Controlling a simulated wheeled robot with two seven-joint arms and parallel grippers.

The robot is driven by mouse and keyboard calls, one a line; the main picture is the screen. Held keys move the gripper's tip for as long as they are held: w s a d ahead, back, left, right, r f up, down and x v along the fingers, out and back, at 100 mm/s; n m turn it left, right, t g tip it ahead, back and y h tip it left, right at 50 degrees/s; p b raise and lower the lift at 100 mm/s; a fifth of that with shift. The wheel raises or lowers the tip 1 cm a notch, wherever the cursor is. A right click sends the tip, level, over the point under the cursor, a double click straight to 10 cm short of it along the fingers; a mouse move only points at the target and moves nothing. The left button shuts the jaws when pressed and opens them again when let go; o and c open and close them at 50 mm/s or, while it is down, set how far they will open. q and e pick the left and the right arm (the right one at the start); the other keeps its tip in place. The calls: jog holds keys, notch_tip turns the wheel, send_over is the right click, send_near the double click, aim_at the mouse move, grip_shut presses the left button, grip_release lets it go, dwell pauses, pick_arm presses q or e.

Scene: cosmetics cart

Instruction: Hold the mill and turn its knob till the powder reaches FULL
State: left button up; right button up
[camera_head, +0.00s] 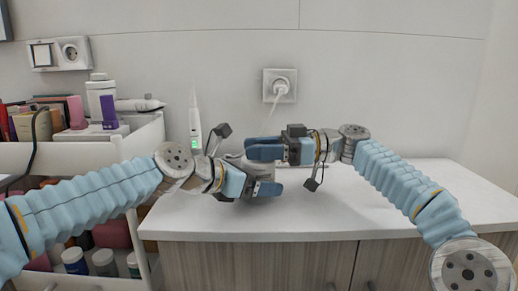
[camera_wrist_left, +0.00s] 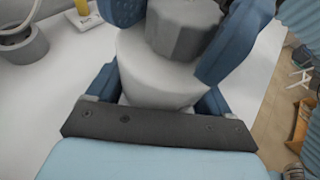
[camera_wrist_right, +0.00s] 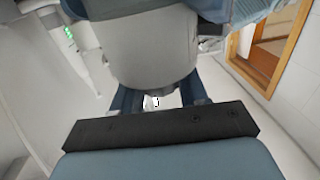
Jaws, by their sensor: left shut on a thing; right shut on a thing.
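The mill (camera_head: 235,158) is mostly hidden behind my grippers in the head view. In the left wrist view its pale grey body (camera_wrist_left: 160,75) and darker grey faceted knob (camera_wrist_left: 185,28) show. My left gripper (camera_head: 262,188) is shut on the mill's body, just above the white counter. My right gripper (camera_head: 262,149) is above it, its blue fingers on either side of the knob and shut on it. In the right wrist view a grey part of the mill (camera_wrist_right: 150,50) fills the space ahead of the jaws. No powder level or FULL mark can be read.
A white counter (camera_head: 330,215) has free room to the right. A white cart (camera_head: 80,150) with bottles and cosmetics stands at the left. A white upright device with a green light (camera_head: 194,125) stands behind my left gripper. A plug and cord (camera_head: 281,85) are on the wall.

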jog(key=shift+n+g, duration=0.4)
jog(key=shift+g, duration=0.2)
jog(key=o, duration=1)
jog(key=shift+c, duration=0.2)
jog(key=w+d, duration=0.1)
jog(key=d, duration=0.6)
jog(key=shift+w+d, duration=0.2)
